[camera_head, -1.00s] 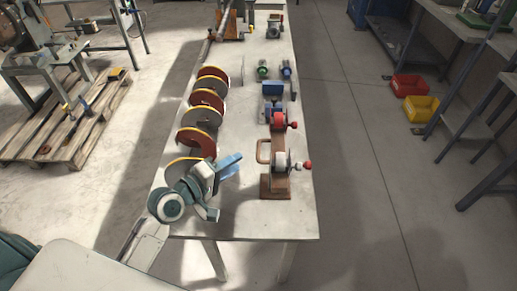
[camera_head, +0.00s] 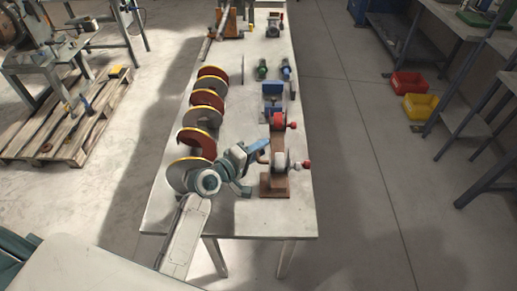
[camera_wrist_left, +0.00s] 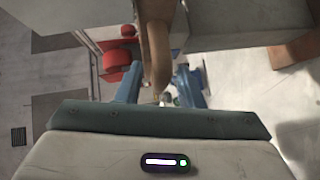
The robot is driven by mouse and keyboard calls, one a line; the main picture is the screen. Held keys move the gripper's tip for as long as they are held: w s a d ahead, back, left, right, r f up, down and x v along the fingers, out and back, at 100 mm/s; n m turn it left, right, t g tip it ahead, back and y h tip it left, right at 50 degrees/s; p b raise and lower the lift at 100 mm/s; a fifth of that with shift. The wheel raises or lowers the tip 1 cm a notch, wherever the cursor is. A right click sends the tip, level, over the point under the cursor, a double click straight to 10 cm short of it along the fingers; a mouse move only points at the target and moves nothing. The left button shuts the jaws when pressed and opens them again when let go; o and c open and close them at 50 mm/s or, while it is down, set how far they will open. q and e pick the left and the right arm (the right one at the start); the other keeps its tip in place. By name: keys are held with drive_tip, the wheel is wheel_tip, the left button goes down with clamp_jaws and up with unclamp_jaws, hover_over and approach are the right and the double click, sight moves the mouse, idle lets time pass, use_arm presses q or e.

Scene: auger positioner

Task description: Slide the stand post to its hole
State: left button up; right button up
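The brown stand (camera_head: 276,187) is on the right side of the table, with red and grey round parts and red knobs (camera_head: 307,166). Its curved brown handle (camera_wrist_left: 158,60) faces left; in the head view my gripper partly covers it. My left gripper (camera_head: 255,163) is at the stand's left side. In the left wrist view its two blue fingers (camera_wrist_left: 160,86) are apart, with the handle between them and gaps showing on both sides. The post's hole cannot be made out. My right gripper is not in view.
A row of red and grey discs (camera_head: 207,98) with yellow rims stands along the table's left side. A blue block (camera_head: 273,100) and small green and blue parts (camera_head: 262,69) are behind the stand. The table's front (camera_head: 240,222) is clear.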

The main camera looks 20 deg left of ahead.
use_arm(q)
clamp_jaws()
drive_tip(key=shift+r, duration=0.1)
drive_tip(key=shift+r+p, duration=0.3)
drive_tip(key=shift+p, duration=0.1)
wheel_tip(320, 180, up, 5)
drive_tip(key=p, duration=0.4)
drive_tip(key=shift+w, duration=0.1)
drive_tip(key=shift+f, duration=0.15)
drive_tip(key=shift+o, duration=0.4)
unclamp_jaws()
drive_tip(key=shift+f, duration=0.15)
